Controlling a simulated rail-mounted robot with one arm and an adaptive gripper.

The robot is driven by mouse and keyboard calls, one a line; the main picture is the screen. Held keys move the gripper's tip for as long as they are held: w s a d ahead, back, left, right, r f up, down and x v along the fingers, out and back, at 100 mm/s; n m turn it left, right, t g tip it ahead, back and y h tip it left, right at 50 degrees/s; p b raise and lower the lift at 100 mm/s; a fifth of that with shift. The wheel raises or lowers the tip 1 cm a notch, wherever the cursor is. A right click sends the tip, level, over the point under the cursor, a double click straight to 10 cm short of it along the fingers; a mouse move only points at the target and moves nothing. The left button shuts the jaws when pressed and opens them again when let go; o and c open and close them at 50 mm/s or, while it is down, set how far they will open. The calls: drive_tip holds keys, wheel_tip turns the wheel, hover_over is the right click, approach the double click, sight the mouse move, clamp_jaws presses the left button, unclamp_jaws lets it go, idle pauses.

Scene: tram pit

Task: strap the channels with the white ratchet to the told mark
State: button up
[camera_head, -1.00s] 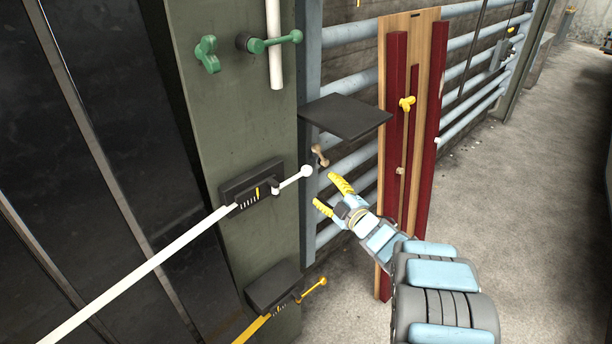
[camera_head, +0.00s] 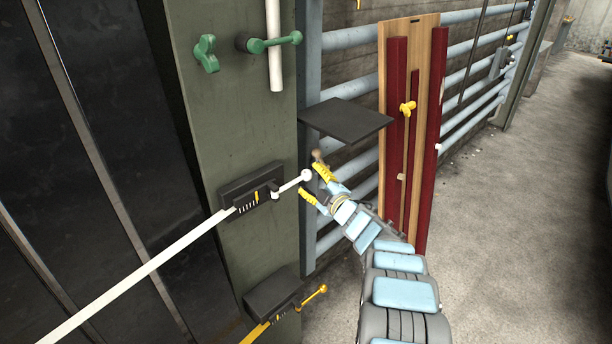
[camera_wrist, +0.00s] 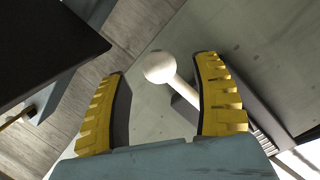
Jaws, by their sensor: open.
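The white ratchet (camera_head: 250,194) is a dark block on the green pillar, with a white strap (camera_head: 140,275) running down to the left. Its white lever (camera_head: 290,186) points right and slightly up, ending in a white ball knob (camera_head: 306,175).
A yellow ratchet (camera_head: 273,292) with a yellow lever sits below on the pillar (camera_head: 225,110). Green handles (camera_head: 270,43) are above. A dark shelf plate (camera_head: 347,119) juts out above my gripper. A wooden board with red channels (camera_head: 397,130) stands to the right.

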drive_tip(key=shift+b+x, duration=0.6)
drive_tip(key=shift+x, duration=0.25)
drive_tip(key=shift+w+a+b, duration=0.25)
drive_tip(key=shift+w+b, duration=0.1)
drive_tip(key=shift+w, duration=0.1)
clamp_jaws()
